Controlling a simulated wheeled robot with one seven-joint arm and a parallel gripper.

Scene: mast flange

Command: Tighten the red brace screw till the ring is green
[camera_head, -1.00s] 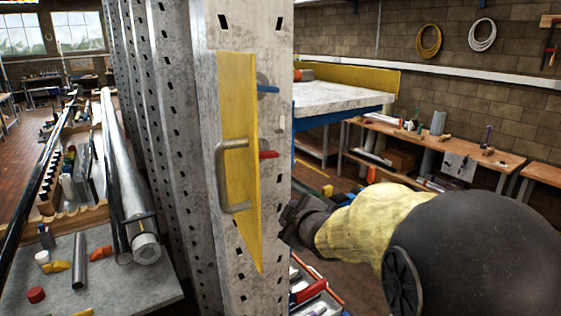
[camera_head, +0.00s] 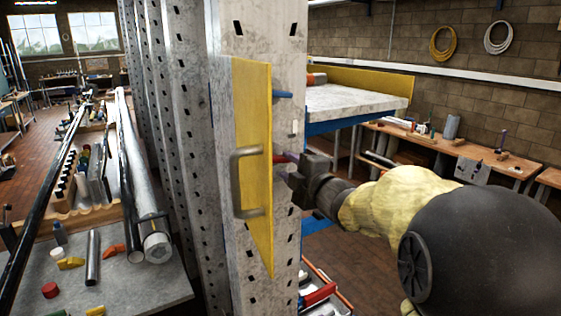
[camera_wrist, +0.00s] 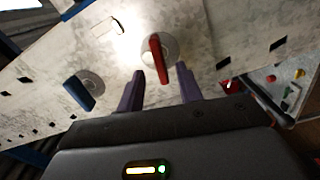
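The red brace screw (camera_wrist: 155,58) shows in the wrist view as a narrow red grip on a round grey ring (camera_wrist: 173,46) on the metal upright. No green shows on that ring. In the head view only a bit of the red screw (camera_head: 284,157) shows beside my gripper (camera_head: 291,176). In the wrist view my gripper (camera_wrist: 159,72) is open, with its two purple fingers either side of the near end of the red grip. A gap shows on both sides, so it is not clamped. A blue screw (camera_wrist: 81,93) with its own grey ring sits to the left.
A yellow plate (camera_head: 252,120) with a grey handle (camera_head: 238,180) stands out from the upright (camera_head: 226,268), left of my gripper. A second view of the blue screw (camera_head: 282,95) is above. A blue-edged shelf (camera_head: 350,105) lies behind. Floor shows open to the right.

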